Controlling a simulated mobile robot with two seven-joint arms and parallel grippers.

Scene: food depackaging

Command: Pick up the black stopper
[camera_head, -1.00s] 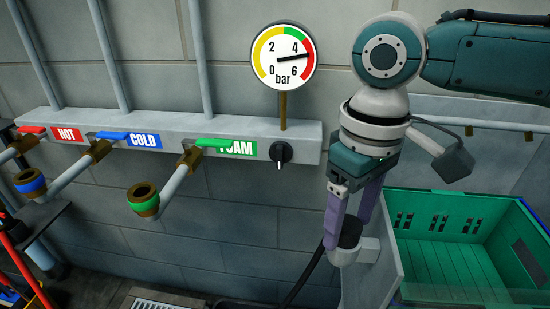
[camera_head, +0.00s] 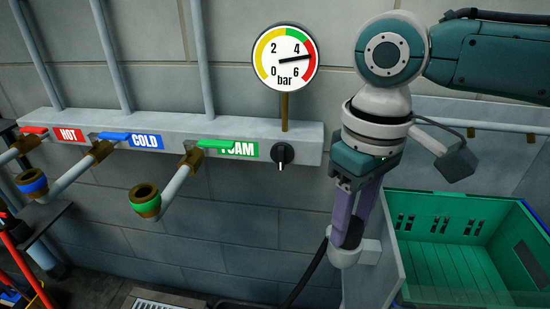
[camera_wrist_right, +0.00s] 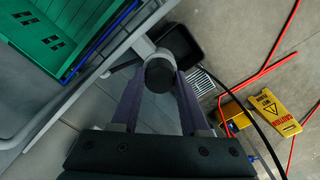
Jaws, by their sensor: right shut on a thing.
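The black stopper (camera_head: 354,234) sits at the top of a small light-grey holder (camera_head: 344,259) on the side of a grey frame. In the right wrist view the stopper shows as a dark round end (camera_wrist_right: 159,76) between the two purple fingers. My right gripper (camera_head: 347,239) points down and is shut on the stopper, a finger on each side. The fingers hide much of the stopper in the head view. I cannot tell whether it is still seated in the holder. My left gripper is not in view.
A green crate (camera_head: 446,281) stands right of the holder. A dark hose (camera_head: 309,272) runs close on its left. The wall rail (camera_head: 305,140) carries valves, a black knob (camera_head: 282,153) and a pressure gauge (camera_head: 285,58). A yellow caution sign (camera_wrist_right: 274,112) lies on the floor.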

